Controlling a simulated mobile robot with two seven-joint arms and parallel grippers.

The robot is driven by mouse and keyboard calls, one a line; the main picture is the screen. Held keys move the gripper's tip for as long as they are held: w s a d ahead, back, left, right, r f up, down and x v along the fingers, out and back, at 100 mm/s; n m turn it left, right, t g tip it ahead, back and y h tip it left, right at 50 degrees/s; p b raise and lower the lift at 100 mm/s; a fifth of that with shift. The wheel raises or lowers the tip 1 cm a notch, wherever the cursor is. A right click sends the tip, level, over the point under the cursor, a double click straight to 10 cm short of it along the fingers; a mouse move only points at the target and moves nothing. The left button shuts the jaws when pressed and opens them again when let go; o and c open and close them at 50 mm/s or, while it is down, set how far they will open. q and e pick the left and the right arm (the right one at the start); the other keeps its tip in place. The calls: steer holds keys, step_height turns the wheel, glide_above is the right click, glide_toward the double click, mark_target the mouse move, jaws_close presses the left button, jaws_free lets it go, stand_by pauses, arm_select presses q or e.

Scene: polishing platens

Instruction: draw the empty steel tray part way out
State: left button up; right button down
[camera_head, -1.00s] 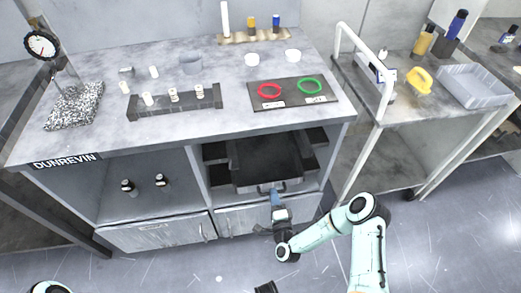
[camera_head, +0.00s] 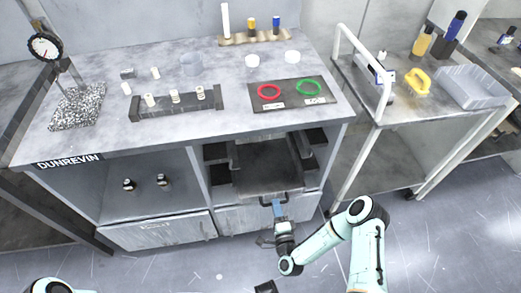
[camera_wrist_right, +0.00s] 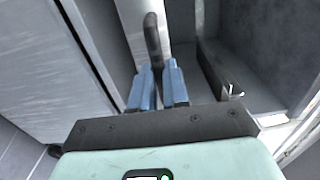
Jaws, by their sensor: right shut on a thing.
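The steel tray (camera_head: 268,182) is dark and empty. It juts part way out of the open bay under the right half of the bench, over the low door in front. Its handle (camera_head: 270,202) is on the front edge. My right gripper (camera_head: 279,207) is shut on this handle from the front. In the right wrist view the blue fingers (camera_wrist_right: 158,90) close about the dark handle bar (camera_wrist_right: 152,38), part of which they hide. My left gripper is not seen; only a piece of my left arm shows at the bottom left.
Side ledges of the bay (camera_head: 315,137) flank the tray. The bench top (camera_head: 205,133) holds a peg rack, rings on a dark mat and a dial gauge stand. A white-framed cart (camera_head: 375,160) stands close on the right. Floor in front is clear.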

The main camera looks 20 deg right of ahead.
steer(key=shift+v, duration=1.55)
steer(key=c, duration=1.1)
jaws_free()
steer(key=shift+o, duration=0.2)
steer(key=shift+f, duration=0.1)
